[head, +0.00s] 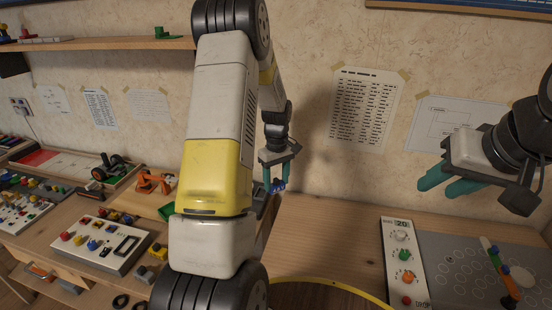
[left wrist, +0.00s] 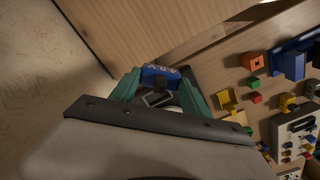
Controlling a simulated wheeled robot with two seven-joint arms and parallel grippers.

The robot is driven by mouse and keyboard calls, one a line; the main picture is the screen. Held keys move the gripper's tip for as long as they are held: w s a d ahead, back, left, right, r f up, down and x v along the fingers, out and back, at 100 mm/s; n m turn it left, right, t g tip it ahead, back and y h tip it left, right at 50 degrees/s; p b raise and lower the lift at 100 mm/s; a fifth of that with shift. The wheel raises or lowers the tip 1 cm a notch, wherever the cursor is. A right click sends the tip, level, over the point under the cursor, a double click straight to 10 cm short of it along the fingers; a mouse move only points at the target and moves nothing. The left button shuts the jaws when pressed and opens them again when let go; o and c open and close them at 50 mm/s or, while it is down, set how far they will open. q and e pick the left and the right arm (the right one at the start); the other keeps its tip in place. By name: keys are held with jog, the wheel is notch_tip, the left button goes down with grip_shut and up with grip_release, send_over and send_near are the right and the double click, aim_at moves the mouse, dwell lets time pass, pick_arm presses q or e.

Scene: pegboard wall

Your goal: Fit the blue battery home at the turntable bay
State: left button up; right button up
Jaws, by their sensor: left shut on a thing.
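The blue battery (head: 278,186) is in my left gripper (head: 277,183), held in the air near the wall, above the table's back edge. In the left wrist view, the battery (left wrist: 160,73), with pale lettering, sits between the teal fingertips. A round wooden disc with a yellow rim (head: 335,284), which looks like the turntable, shows only partly at the bottom of the head view. No bay can be made out on it. My right gripper (head: 434,188) is at the right in the air, its teal fingers apart and empty.
A white panel with knobs (head: 401,262) and a grey board (head: 470,265) lie on the right. A white button panel (head: 101,243) and small parts cover the left bench. My left arm blocks the middle. Bare wooden tabletop (head: 320,235) lies behind the disc.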

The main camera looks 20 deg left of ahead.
pick_arm(q)
jog(key=w+a+r+n, duration=0.1)
jog(key=w+a+n, duration=0.3)
jog(key=a+n, duration=0.4)
send_over(261, 195)
jog(key=shift+f, duration=2.65)
jog(key=shift+f, duration=1.4)
dwell(0.4)
jog(key=o, duration=1.9)
jog(key=shift+o, duration=0.2)
notch_tip(261, 195, up, 7)
